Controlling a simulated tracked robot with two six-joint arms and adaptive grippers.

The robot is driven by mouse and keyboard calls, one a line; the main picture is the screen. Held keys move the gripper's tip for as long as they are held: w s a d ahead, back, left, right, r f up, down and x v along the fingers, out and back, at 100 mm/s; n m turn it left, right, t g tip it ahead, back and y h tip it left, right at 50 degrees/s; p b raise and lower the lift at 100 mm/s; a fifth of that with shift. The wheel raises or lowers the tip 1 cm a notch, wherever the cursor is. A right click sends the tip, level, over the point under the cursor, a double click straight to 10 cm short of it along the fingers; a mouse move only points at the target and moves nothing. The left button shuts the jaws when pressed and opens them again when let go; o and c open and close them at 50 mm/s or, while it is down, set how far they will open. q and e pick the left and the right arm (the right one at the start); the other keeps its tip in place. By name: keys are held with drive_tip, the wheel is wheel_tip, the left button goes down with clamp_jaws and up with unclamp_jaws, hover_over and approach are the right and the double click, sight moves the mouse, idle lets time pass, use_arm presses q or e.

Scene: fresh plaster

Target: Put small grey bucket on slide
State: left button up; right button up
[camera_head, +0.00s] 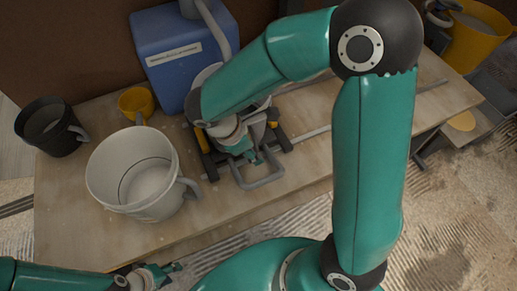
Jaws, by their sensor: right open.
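A pale grey bucket (107,190) with a side handle stands upright at the left of the wooden table. A slide (206,160) with dark plates, yellow parts and a grey loop handle (262,183) sits on metal rails in the middle. My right gripper (252,159) is open over the slide, close to the loop handle; I cannot tell whether they touch. My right arm hides much of the slide and a pale rounded thing behind it. My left gripper (165,272) is low at the table's front edge, apart from the bucket; its jaw opening is unclear.
A black bucket (45,128), a small yellow cup (136,102) and a blue container (175,55) stand behind the pale bucket. A larger yellow bucket (474,40) stands at the far right. The table's front right (300,185) is clear.

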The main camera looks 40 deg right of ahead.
drive_tip(key=p+v, duration=0.1)
drive_tip(key=v, duration=0.9)
drive_tip(key=shift+p, duration=0.4)
drive_tip(key=shift+r, duration=0.1)
